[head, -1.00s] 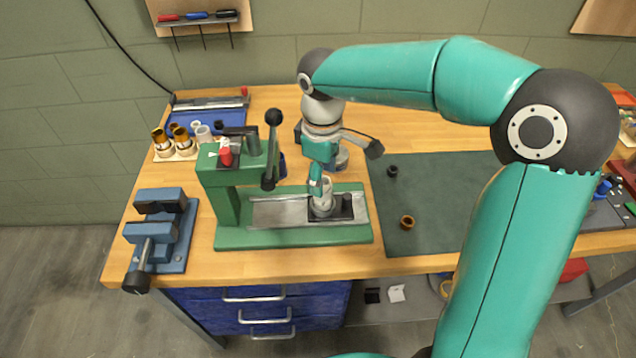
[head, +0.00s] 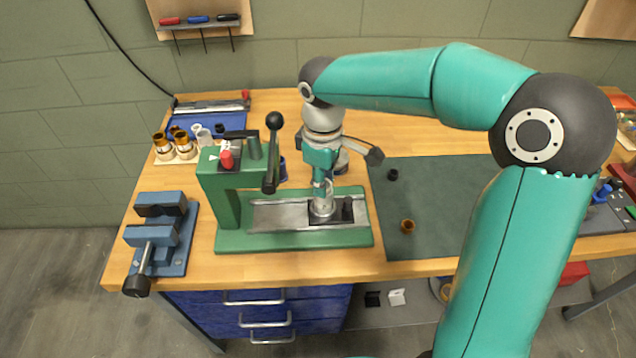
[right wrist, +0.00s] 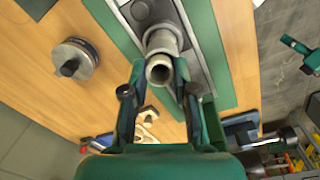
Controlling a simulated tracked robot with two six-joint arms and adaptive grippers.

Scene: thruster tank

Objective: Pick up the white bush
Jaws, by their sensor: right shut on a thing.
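The white bush (right wrist: 160,70) is a pale, hollow tube. It stands upright in a wider pale metal body (right wrist: 160,42) on the bed of the green press (head: 225,205). My right gripper (right wrist: 158,78) is shut on the bush, with one finger on each side of it. In the head view the right gripper (head: 323,185) points down over the press bed, and its fingers hide much of the bush. My left gripper is not in view.
The press column and black-knobbed lever (head: 273,150) stand just left of my right gripper. A blue vise (head: 160,235) sits at the left edge. Brass-topped parts (head: 161,142) stand at the back left. A dark green mat (head: 430,190) holds a black ring (head: 393,174) and a brown ring (head: 407,226).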

